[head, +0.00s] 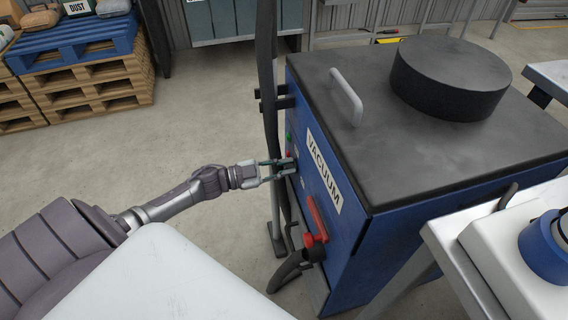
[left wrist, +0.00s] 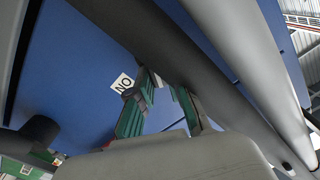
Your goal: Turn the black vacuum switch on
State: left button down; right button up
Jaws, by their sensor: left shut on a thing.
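The blue vacuum cabinet (head: 335,222) has a black top and a white VACUUM label (head: 323,170). My left gripper (head: 281,169) reaches in from the left, its fingertips at the cabinet's narrow front panel, just below a green and a red button. It is shut on the black switch there, which the fingers mostly hide, so I cannot tell its exact setting. In the left wrist view the gripper's green-padded fingers (left wrist: 163,95) meet the blue panel beside a white ON label (left wrist: 123,83), seen upside down. My right gripper is not in view.
A dark upright hose and pole (head: 268,100) stand close beside my left gripper. A red lever (head: 316,220) and a hose outlet are low on the panel. Pallets (head: 85,85) stand far left.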

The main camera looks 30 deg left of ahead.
pick_arm(q)
jog(key=shift+s+d+f+m, duration=0.1)
jog(key=shift+m, duration=0.8)
jog(key=m, duration=0.2)
jog(key=shift+s+d+f+m, duration=0.15)
jog(key=shift+f+m, duration=0.1)
jog(key=shift+m, duration=0.15)
jog(key=m+b, duration=0.1)
jog(key=m, duration=0.2)
jog(key=f+m+b, duration=0.1)
jog(key=m, duration=0.2)
jog(key=shift+s+d+m, duration=0.1)
jog(key=shift+m, duration=0.3)
jog(key=shift+f+m+b, duration=0.1)
jog(key=shift+m+b, duration=0.2)
jog(key=shift+m, duration=0.2)
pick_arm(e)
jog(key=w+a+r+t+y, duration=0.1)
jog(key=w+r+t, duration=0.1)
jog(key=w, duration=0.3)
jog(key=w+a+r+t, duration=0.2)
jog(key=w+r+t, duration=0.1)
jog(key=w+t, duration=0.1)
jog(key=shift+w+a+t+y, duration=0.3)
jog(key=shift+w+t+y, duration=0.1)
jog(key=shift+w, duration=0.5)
pick_arm(q)
jog(key=c, duration=1.1)
grip_release()
